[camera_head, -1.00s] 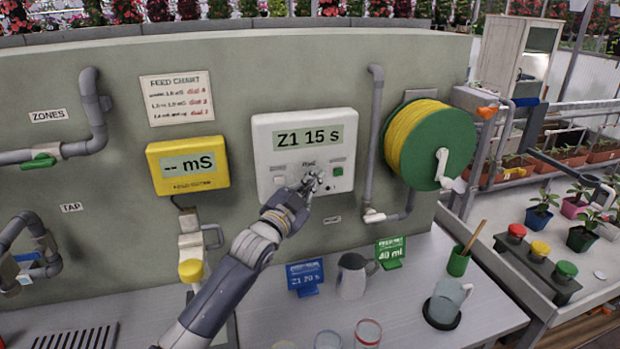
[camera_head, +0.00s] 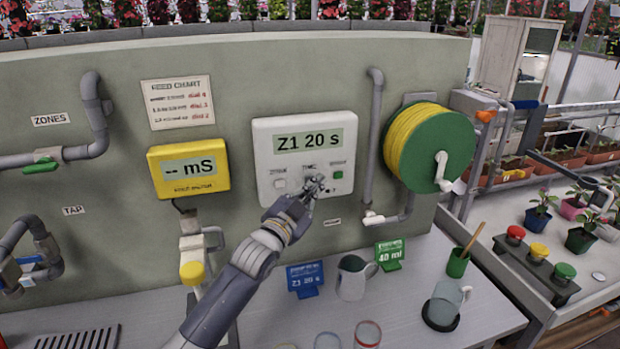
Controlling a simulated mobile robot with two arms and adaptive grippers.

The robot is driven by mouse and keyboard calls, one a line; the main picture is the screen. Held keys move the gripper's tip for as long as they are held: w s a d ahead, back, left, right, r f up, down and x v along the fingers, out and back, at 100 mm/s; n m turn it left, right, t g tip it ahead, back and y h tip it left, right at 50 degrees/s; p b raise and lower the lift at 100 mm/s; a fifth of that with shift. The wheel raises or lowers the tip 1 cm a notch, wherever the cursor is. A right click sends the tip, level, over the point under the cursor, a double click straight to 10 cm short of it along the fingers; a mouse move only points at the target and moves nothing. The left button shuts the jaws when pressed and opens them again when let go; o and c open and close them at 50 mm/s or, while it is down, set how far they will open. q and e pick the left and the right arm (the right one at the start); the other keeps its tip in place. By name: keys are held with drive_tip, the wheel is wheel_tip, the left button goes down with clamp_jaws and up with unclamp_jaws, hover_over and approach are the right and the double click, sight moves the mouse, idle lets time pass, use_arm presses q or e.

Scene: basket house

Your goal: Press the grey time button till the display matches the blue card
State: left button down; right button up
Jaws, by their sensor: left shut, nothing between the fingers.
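The white control box (camera_head: 262,135) is on the wall, and its display (camera_head: 308,141) reads "Z1 20 s". My left gripper (camera_head: 316,186) is shut and empty at the lower middle of the box, in front of the grey time button, which it hides. I cannot tell whether the fingertips touch the button. A pale button (camera_head: 280,184) shows to the left and a green button (camera_head: 338,175) to the right. The blue card (camera_head: 304,277) stands on the table below; its small text looks like "Z1 20 s". My right gripper is not in view.
A yellow meter (camera_head: 188,168) showing "-- mS" hangs left of the box. A grey pipe (camera_head: 370,150) and a green hose reel (camera_head: 437,148) are on the right. A jug (camera_head: 352,283), a green card (camera_head: 390,254) and glasses stand on the table below.

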use_arm(q)
drive_tip(key=s+p, duration=0.1)
drive_tip(key=s+d+p, duration=0.1)
drive_tip(key=s, duration=0.2)
drive_tip(key=shift+s+d+p, duration=0.3)
drive_tip(key=shift+s+p, duration=0.1)
drive_tip(key=shift+f, duration=0.1)
idle(0.6)
